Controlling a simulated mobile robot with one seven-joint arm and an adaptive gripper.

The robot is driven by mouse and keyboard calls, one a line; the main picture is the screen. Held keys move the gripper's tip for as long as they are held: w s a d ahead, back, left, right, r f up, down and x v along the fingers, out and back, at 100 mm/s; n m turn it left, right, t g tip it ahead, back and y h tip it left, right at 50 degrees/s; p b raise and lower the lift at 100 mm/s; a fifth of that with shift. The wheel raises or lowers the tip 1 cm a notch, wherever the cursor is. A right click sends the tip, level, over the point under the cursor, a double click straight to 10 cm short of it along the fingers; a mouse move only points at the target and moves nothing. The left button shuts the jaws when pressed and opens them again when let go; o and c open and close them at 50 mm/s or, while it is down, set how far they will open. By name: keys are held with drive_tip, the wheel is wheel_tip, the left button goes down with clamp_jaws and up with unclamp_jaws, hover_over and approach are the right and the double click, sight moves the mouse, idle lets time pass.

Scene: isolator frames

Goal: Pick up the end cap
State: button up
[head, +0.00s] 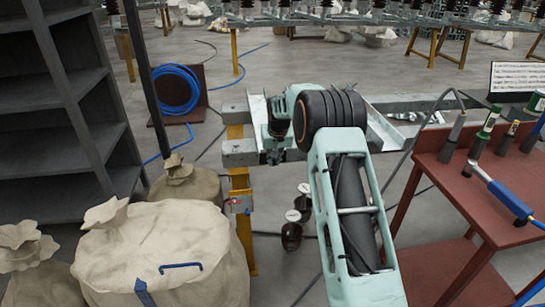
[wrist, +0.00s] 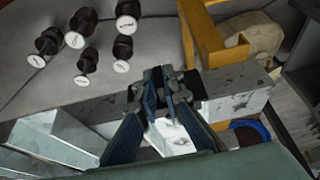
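My gripper (wrist: 162,82) hangs over a grey metal beam in the wrist view, its two blue fingers converging on the beam's edge. The fingertips are close together against dark parts, and I cannot tell whether they hold anything. In the head view my wrist hides most of the gripper; a bit of it (head: 271,156) shows at the end of the grey beam (head: 240,150). I cannot pick out the end cap for certain; small dark pieces (wrist: 191,84) show beside the fingertips on the beam.
Several dark brown insulators with white round ends (wrist: 88,60) stand on the floor below; some show in the head view (head: 292,232). Yellow legs (head: 241,205) carry the beam. Sacks (head: 165,255) and a shelf are left; a red tool table (head: 470,190) is right.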

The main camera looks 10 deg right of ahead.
drive_tip(key=shift+r, duration=0.1)
clamp_jaws()
drive_tip(key=s+r, duration=0.4)
drive_tip(key=s, duration=0.5)
drive_tip(key=s+r, duration=0.4)
drive_tip(key=s, duration=0.5)
idle(0.5)
drive_tip(key=shift+r, duration=0.2)
wheel_tip(320, 180, up, 7)
drive_tip(key=p, duration=0.5)
drive_tip(key=shift+f, duration=0.1)
